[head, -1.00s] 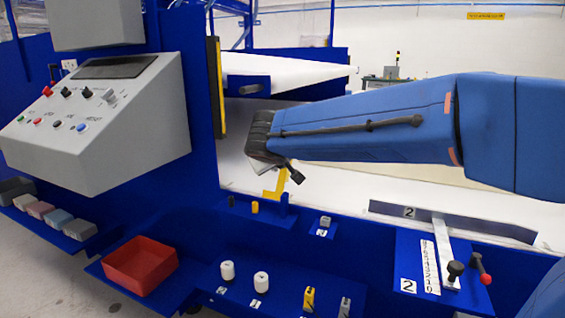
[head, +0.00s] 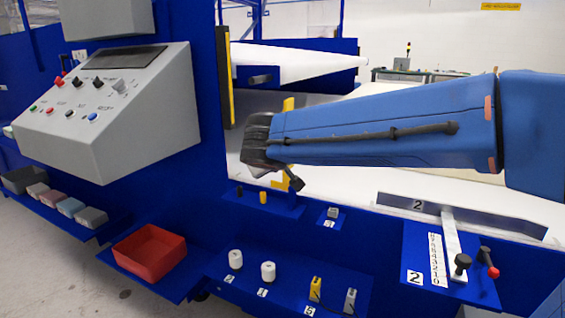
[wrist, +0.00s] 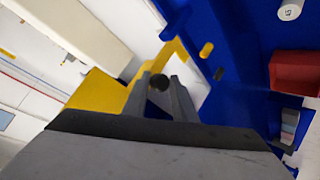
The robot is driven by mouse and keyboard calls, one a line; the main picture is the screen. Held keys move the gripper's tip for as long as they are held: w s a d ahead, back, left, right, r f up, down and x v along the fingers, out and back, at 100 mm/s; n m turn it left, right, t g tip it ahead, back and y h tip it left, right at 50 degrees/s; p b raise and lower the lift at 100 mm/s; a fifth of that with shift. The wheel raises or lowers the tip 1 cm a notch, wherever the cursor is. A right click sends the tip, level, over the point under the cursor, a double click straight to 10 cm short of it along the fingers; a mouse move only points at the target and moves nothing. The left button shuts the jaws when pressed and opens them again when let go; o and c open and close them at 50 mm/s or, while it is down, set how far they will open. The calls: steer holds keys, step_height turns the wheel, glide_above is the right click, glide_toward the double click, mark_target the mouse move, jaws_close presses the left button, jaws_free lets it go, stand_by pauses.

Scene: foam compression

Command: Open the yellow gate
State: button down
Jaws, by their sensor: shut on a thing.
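The yellow gate shows in the wrist view as a flat yellow plate (wrist: 95,92) with a narrow arm running toward the blue frame. In the head view, yellow parts of it (head: 288,104) show above and below my forearm; the middle is hidden behind my arm. My gripper (wrist: 160,84) has its two grey fingers on either side of a dark round knob (wrist: 158,82) by the yellow arm, and is shut on it. In the head view the dark wrist end hides the fingertips and the grip.
A grey control panel (head: 103,115) with knobs and buttons stands at the left. A red bin (head: 150,253) sits low on a blue shelf.

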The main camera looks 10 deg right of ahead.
steer(key=shift+a+f, duration=0.2)
steer(key=shift+f, duration=0.55)
steer(key=c, duration=1.8)
jaws_free()
steer(key=shift+o, duration=1.3)
steer(key=shift+w+a+f, duration=0.1)
steer(key=shift+f, duration=0.05)
steer(key=shift+d+r, duration=0.2)
steer(key=shift+r, duration=0.2)
steer(key=v, duration=1.7)
